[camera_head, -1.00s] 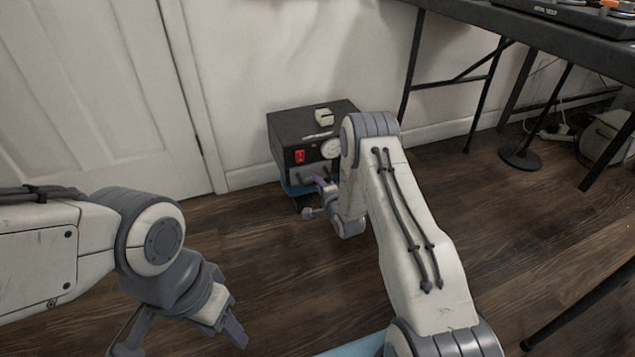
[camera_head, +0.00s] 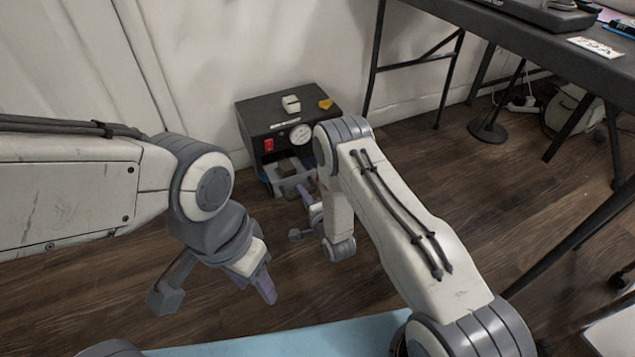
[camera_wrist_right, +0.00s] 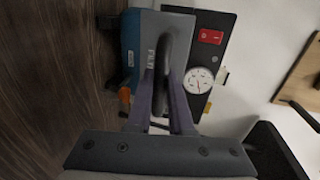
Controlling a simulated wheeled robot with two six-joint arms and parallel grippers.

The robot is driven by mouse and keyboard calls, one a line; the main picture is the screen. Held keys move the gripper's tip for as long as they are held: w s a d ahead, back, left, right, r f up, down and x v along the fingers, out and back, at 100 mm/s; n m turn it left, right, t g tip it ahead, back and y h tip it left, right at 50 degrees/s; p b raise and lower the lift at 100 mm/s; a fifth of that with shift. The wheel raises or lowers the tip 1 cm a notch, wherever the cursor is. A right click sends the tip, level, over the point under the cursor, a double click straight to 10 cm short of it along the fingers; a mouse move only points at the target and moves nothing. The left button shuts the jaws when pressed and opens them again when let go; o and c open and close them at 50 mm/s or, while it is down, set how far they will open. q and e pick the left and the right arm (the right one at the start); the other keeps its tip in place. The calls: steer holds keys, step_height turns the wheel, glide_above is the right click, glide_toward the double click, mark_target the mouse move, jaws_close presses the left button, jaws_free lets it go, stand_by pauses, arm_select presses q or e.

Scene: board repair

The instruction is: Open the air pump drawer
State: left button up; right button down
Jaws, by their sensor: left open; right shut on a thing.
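The air pump (camera_head: 262,112) is a black box on the floor against the wall, with a red switch and a round white gauge. Its drawer (camera_head: 279,187) sticks out at the lower front, and part of its inside shows in the head view. In the right wrist view the drawer (camera_wrist_right: 190,40) has a grey front, a blue side and a dark handle (camera_wrist_right: 164,52). My right gripper (camera_wrist_right: 163,82) is shut on this handle; my arm partly hides it in the head view. My left gripper (camera_head: 262,284) is open and empty, above the floor, away from the pump.
A white block (camera_head: 291,103) and a small yellow piece (camera_head: 326,104) lie on the pump's top. A dark table (camera_head: 520,45) with thin legs stands at the right. The wooden floor before the pump is clear apart from my arms.

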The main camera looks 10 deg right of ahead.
steer(key=c, duration=0.8)
jaws_free()
steer(key=shift+s+d+r+p, duration=0.1)
steer(key=shift+s+r+p, duration=0.05)
steer(key=shift+s+p, duration=0.2)
steer(key=p+v, duration=0.4)
steer(key=v, duration=0.5)
steer(key=shift+s+p, duration=0.3)
steer(key=shift+s, duration=0.05)
